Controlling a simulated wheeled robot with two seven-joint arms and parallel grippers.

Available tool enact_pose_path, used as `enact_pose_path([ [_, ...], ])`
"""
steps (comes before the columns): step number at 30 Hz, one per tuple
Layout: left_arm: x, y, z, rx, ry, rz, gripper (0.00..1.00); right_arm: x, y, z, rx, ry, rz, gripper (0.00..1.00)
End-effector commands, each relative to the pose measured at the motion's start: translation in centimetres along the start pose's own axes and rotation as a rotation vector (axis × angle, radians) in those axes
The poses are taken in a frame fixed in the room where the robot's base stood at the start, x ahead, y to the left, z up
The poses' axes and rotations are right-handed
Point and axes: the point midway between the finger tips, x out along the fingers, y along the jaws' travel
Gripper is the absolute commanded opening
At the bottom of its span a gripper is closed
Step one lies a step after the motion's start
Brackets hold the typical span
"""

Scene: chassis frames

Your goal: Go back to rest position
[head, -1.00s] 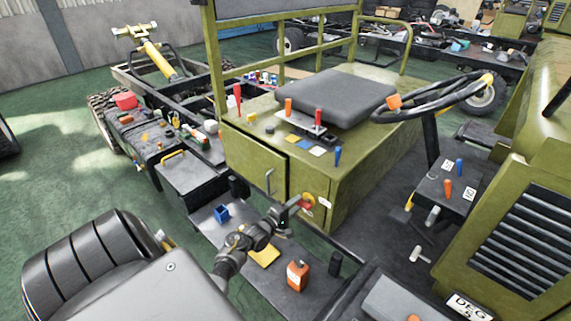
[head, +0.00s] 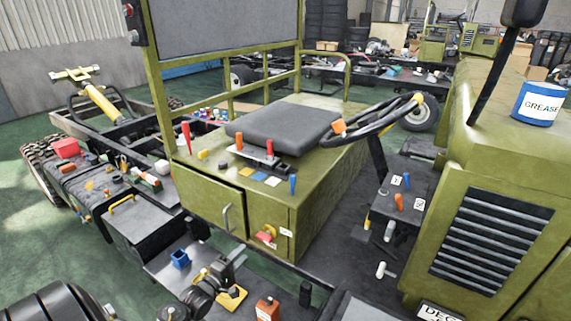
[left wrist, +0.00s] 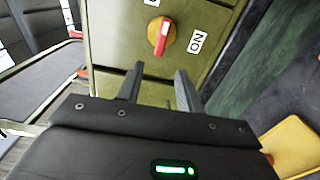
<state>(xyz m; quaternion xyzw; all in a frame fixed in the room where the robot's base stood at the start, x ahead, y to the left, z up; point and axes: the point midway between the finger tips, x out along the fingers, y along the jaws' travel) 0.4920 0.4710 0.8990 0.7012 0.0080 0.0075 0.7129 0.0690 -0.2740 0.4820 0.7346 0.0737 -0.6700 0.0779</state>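My left gripper (head: 228,264) is low in the head view, above the dark footplate and in front of the green cabinet (head: 262,212). In the left wrist view its two dark fingers (left wrist: 158,88) stand apart with nothing between them. A red rotary switch on a yellow base (head: 266,236) is on the cabinet front, clear of the gripper. It also shows beyond the fingertips in the left wrist view (left wrist: 162,37), with an "ON" label (left wrist: 197,41) beside it. My right gripper is not in view.
The footplate (head: 160,271) carries a blue holder (head: 180,259), a yellow pad (head: 232,297) and an orange-red bottle (head: 267,308). A steering wheel (head: 372,122) and grey seat (head: 283,127) are above. A blue grease can (head: 538,104) stands on the hood at right.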

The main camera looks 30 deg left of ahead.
Motion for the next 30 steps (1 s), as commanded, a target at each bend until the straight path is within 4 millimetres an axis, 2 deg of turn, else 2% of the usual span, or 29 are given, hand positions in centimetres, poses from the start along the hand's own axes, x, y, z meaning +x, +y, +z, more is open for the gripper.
enact_pose_path([
  [8,-0.1,-0.3,0.6,0.056,-0.006,-0.035,0.36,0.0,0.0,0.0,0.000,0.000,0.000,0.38],
  [11,-0.5,-1.2,2.4,0.221,-0.029,-0.140,0.36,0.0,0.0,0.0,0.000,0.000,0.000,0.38],
  [14,-1.8,-2.5,5.2,0.487,-0.083,-0.303,0.36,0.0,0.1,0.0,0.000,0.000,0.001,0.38],
  [18,-6.0,-3.6,10.1,0.891,-0.240,-0.551,0.36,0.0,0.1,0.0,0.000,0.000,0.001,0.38],
  [21,-9.4,-3.6,13.0,1.092,-0.379,-0.680,0.36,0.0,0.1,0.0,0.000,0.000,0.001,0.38],
  [24,-12.4,-3.3,15.1,1.221,-0.507,-0.762,0.36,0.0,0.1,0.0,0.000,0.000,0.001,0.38],
  [30,-17.6,-2.3,18.3,1.373,-0.742,-0.851,0.36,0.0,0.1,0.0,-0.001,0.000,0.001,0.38],
])
